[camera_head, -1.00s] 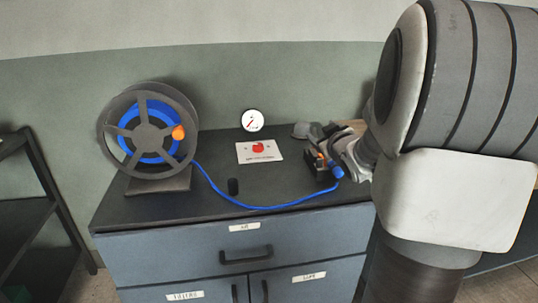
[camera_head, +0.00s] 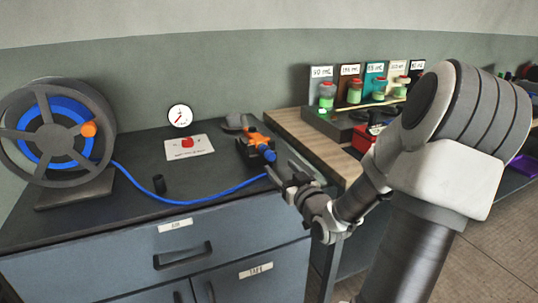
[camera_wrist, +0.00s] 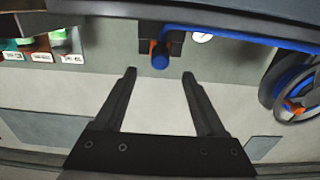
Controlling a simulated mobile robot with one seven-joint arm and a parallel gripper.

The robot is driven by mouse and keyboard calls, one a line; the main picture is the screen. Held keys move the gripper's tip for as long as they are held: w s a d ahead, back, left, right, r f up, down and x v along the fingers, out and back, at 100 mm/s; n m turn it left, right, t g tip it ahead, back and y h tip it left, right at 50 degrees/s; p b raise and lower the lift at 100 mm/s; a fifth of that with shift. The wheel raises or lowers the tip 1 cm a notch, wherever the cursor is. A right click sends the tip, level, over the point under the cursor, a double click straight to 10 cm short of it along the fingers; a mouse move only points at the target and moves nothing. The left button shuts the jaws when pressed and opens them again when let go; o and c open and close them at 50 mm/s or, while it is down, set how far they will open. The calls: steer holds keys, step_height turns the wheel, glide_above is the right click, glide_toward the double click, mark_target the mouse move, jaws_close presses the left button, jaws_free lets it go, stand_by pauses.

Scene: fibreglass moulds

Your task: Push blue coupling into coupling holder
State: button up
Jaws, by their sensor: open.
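The blue coupling (camera_head: 267,154) sits at the front end of an orange part (camera_head: 256,138) on the dark coupling holder (camera_head: 246,156). How deep it sits in the holder, I cannot tell. In the wrist view the blue coupling (camera_wrist: 160,61) shows end-on beyond my fingertips, between them in the picture, with a little orange beside it. My gripper (camera_head: 285,178) is open and empty, in front of and slightly right of the coupling, apart from it. It also shows open in the wrist view (camera_wrist: 159,75).
A blue hose (camera_head: 180,201) runs from the reel (camera_head: 55,145) along the cabinet top toward the coupling. A wooden bench (camera_head: 300,133) with bottles is right.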

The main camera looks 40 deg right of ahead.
mark_target(272, 158)
steer(key=shift+w, duration=0.1)
steer(key=shift+b+x, duration=1.05)
steer(key=shift+x, duration=3.4)
steer(key=shift+a, duration=0.1)
jaws_close()
steer(key=shift+s, duration=0.2)
steer(key=shift+p+v, duration=0.3)
steer(key=shift+v, duration=2.55)
